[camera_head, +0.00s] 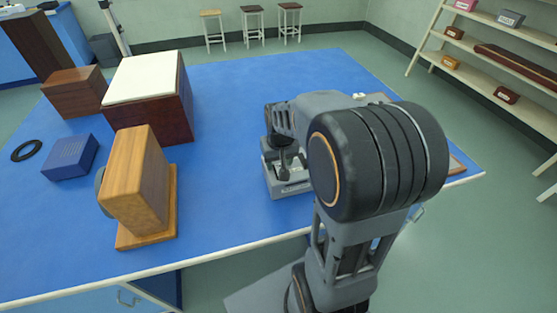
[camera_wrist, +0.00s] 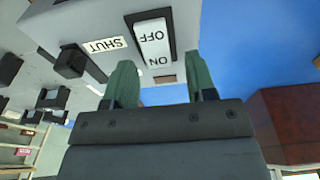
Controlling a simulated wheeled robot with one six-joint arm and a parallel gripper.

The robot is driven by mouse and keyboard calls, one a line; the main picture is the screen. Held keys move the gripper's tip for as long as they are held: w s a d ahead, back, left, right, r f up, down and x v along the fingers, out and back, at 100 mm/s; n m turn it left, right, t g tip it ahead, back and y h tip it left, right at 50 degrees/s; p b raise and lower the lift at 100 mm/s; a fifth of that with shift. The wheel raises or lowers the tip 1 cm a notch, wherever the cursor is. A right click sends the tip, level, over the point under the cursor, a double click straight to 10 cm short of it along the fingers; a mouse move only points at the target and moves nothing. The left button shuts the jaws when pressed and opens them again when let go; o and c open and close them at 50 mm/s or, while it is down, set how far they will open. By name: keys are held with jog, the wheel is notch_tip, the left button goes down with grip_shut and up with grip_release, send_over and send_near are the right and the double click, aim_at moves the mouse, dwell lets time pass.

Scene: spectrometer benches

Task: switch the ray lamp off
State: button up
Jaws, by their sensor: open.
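In the wrist view a white rocker switch (camera_wrist: 153,43) in a black frame is marked OFF and ON, with the lettering upside down. It sits on a grey housing (camera_wrist: 100,15), which looks like the ray lamp's. Which side of the rocker is pressed I cannot tell. My gripper (camera_wrist: 160,68) is open, its two green fingers apart and empty, with the ON end of the switch appearing between their tips. Whether they touch the housing is unclear. In the head view my arm hides the gripper and part of a grey device (camera_head: 290,188) on the bench.
Beside the switch are a SHUT label (camera_wrist: 103,45) and a black knob (camera_wrist: 70,61). On the blue bench (camera_head: 235,100) stand a wooden block on a base (camera_head: 140,185), a blue box (camera_head: 70,156), a black ring (camera_head: 26,151) and a white-topped box (camera_head: 150,80). Shelves (camera_head: 500,45) stand right.

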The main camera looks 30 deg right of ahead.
notch_tip(320, 180, up, 14)
jog(key=s+p, duration=0.1)
jog(key=s, duration=0.1)
jog(key=shift+a+f, duration=0.15)
jog(key=shift+a, duration=0.05)
dwell(0.7)
